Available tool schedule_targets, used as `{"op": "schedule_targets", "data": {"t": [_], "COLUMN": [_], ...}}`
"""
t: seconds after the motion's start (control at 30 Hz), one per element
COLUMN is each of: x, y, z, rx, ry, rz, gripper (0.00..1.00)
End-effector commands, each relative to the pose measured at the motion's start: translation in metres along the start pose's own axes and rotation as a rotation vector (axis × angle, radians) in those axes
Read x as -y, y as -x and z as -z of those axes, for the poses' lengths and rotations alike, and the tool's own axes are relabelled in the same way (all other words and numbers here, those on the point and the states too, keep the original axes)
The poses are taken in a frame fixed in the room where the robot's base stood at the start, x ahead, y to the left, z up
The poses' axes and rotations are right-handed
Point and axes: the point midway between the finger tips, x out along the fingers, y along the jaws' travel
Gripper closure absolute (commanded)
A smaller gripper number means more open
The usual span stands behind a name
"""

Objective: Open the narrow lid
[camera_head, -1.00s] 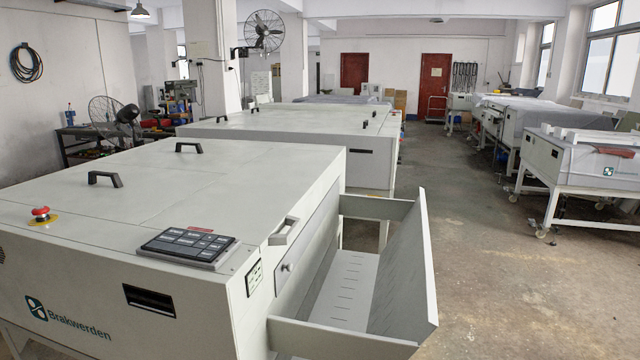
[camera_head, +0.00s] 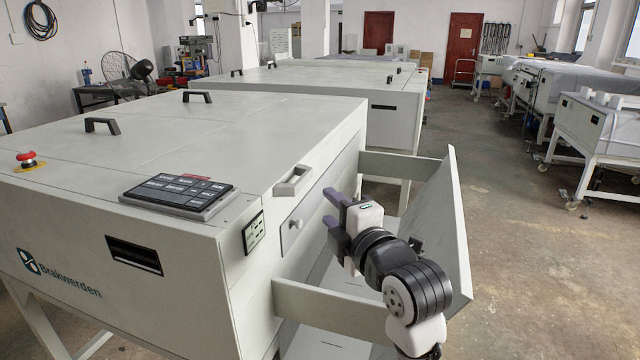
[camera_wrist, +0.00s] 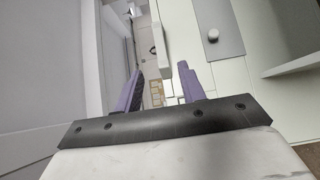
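The pale machine top (camera_head: 200,140) has visible seams. I cannot tell which section is the narrow lid. A light-grey bar handle (camera_head: 293,180) sits at the top's right edge. It also shows in the wrist view as a pale bar (camera_wrist: 160,38), beyond and roughly between the fingertips. My gripper (camera_head: 330,208) has purple fingers, spread apart and empty. It is right of the handle and slightly lower in the picture, beside the machine's side panel, not touching the handle. The fingers also show in the wrist view (camera_wrist: 160,88), with a clear gap between them.
A round knob (camera_head: 295,223) is on the side panel; it also shows in the wrist view (camera_wrist: 212,35). An open side tray (camera_head: 455,235) stands out under my arm. A control panel (camera_head: 178,193), emergency button (camera_head: 27,160) and black handles (camera_head: 103,126) are on the top.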

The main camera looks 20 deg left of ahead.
Motion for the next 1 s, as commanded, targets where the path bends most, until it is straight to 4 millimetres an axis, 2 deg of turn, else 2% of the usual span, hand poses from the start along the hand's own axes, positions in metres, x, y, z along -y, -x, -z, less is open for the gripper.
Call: {"op": "schedule_targets", "data": {"t": [0.17, 0.6, 0.8, 1.0], "x": [-0.001, -0.001, 0.0, 0.001], "y": [-0.019, -0.109, -0.131, -0.137], "z": [0.001, 0.001, 0.0, 0.0], "rx": [-0.004, -0.002, 0.0, 0.0], "ry": [0.004, 0.003, 0.004, 0.005], "rz": [0.007, 0.007, 0.005, 0.004], "gripper": [0.6, 0.6, 0.6, 0.6]}}
